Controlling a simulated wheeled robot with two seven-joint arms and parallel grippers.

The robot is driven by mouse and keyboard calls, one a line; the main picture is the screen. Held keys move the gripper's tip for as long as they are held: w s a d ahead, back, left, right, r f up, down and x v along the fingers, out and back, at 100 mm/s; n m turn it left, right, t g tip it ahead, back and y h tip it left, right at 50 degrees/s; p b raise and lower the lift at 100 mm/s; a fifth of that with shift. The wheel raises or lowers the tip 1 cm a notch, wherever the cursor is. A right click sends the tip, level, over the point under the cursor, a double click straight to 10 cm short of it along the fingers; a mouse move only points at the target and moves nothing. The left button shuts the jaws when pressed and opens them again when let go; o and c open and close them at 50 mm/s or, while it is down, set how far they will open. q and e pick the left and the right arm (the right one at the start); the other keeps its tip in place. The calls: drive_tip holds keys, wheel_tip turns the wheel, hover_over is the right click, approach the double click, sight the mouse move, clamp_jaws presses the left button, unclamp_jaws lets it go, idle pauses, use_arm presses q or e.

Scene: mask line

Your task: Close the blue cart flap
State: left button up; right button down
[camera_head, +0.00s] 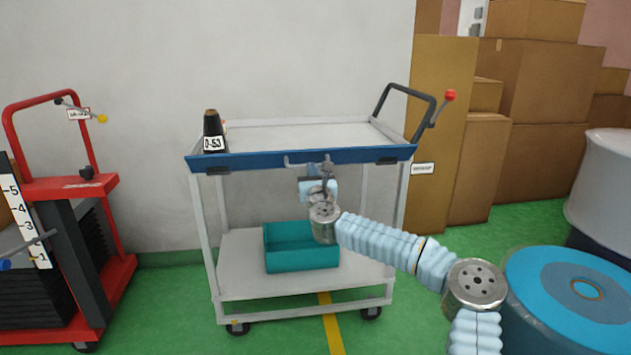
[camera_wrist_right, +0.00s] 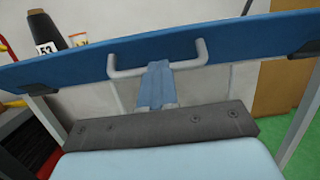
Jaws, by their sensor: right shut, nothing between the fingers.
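The cart's blue flap (camera_head: 255,160) is a long strip along the front edge of the cart (camera_head: 300,133); its face is toward me, and I cannot tell its exact tilt. A grey bar handle (camera_head: 297,162) is at its middle. My right gripper (camera_head: 326,170) is shut and empty in front of the flap, at the handle. In the right wrist view the blue flap (camera_wrist_right: 240,42) spans the top. The shut fingertips (camera_wrist_right: 158,68) overlap the handle (camera_wrist_right: 124,72) bar; contact is unclear. My left gripper is not in view.
A dark cone labelled 53 (camera_head: 212,130) stands on the cart's top left corner. A teal bin (camera_head: 300,258) sits on the lower shelf. A red machine (camera_head: 85,190) stands left, stacked boxes (camera_head: 545,80) back right, and a blue-topped drum (camera_head: 560,290) front right.

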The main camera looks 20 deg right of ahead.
sight(311, 150)
drive_tip(key=r, duration=0.3)
drive_tip(key=shift+w+d+g+p, duration=0.2)
drive_tip(key=shift+w+g+p, duration=0.15)
drive_tip(key=shift+w+g, duration=0.05)
drive_tip(key=shift+w+r+g, duration=0.15)
drive_tip(key=shift+r+g, duration=0.2)
drive_tip(key=shift+g, duration=0.05)
drive_tip(key=shift+w+d+r, duration=0.25)
drive_tip(key=shift+w+r, duration=0.35)
drive_tip(key=shift+w, duration=0.25)
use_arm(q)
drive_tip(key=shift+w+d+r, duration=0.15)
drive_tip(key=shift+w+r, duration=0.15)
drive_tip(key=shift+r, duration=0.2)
use_arm(e)
drive_tip(key=shift+r, duration=0.2)
